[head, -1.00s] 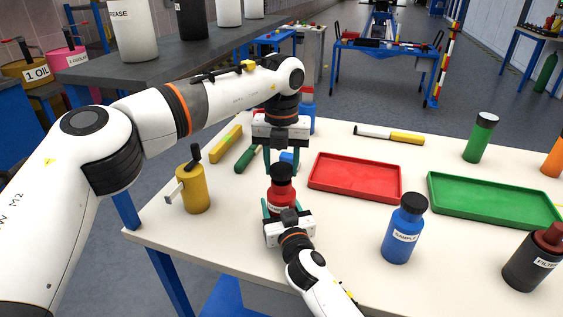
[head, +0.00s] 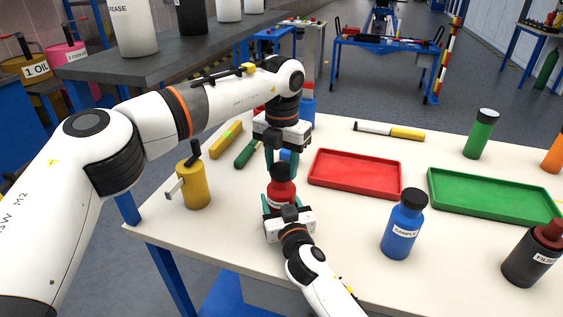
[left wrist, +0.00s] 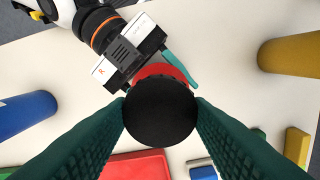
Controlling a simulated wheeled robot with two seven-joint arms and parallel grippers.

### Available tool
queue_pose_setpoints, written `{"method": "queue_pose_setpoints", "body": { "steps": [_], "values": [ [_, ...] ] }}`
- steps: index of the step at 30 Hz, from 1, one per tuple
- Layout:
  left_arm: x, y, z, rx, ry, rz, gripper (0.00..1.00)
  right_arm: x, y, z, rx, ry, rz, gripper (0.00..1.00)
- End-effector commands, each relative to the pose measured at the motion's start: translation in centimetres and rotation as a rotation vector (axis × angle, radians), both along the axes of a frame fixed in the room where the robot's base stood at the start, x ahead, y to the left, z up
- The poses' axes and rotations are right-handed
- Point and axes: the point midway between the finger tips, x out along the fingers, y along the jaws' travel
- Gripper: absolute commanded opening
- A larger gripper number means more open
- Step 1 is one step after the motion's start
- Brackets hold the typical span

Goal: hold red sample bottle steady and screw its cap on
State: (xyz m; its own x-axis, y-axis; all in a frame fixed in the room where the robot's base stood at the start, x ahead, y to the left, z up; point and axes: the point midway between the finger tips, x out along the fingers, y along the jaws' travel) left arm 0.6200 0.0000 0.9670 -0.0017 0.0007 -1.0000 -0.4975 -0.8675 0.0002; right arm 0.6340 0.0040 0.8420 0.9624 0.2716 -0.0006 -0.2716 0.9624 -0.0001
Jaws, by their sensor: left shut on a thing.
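The red sample bottle (head: 281,190) stands upright near the front left of the table, with its black cap (head: 281,170) on top at the neck. My left gripper (head: 282,163) points straight down from above and is shut on the cap. In the left wrist view the round black cap (left wrist: 160,110) sits between both green fingers, with a red rim of the bottle (left wrist: 162,72) showing behind it. My right gripper (head: 281,205) comes from the front, with its teal fingers on both sides of the bottle body. How tightly the cap is seated cannot be seen.
A red tray (head: 356,192) and a green tray (head: 490,214) lie to the right. A blue sample bottle (head: 403,230) stands at the front right, and a yellow can (head: 195,187) at the left. Screwdriver-like tools lie behind the can.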

Motion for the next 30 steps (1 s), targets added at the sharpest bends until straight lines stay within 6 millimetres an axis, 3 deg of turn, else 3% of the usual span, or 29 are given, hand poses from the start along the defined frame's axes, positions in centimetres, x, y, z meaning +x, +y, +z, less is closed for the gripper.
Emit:
{"method": "queue_pose_setpoints", "body": {
  "steps": [30],
  "values": [
    [-0.07,0.08,-0.05,0.001,-0.002,-2.387,0.24,-0.01,-0.02,-0.11,-0.001,0.002,0.0,0.0]
  ]
}}
